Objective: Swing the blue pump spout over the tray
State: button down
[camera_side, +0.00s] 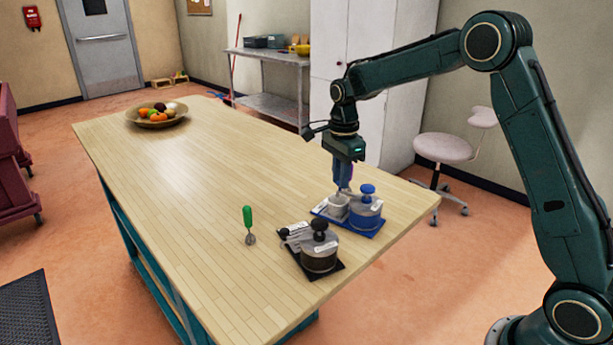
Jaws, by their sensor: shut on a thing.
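The blue pump (366,210) is a grey pot with a blue knob, standing on a blue tray (371,232) near the table's right end. A small pale cup (337,207) stands on the same tray, left of the pot. My gripper (345,191) points straight down just left of the blue knob, above the cup's right rim. It is shut on the blue pump spout, which is small here and mostly hidden by the fingers. I cannot tell exactly which way the spout points.
A second pump (320,250) with a black knob stands on a dark tray (335,273) in front. A fruit bowl (157,117) is at the table's far end. The middle of the wooden table (210,190) is clear.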

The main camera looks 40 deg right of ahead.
jog(key=shift+d+m, duration=0.3)
jog(key=shift+m, duration=0.2)
jog(key=shift+w, duration=0.1)
jog(key=shift+r, duration=0.1)
jog(key=c, duration=1.3)
grip_release()
jog(key=shift+c, duration=0.2)
notch_tip(320, 180, up, 14)
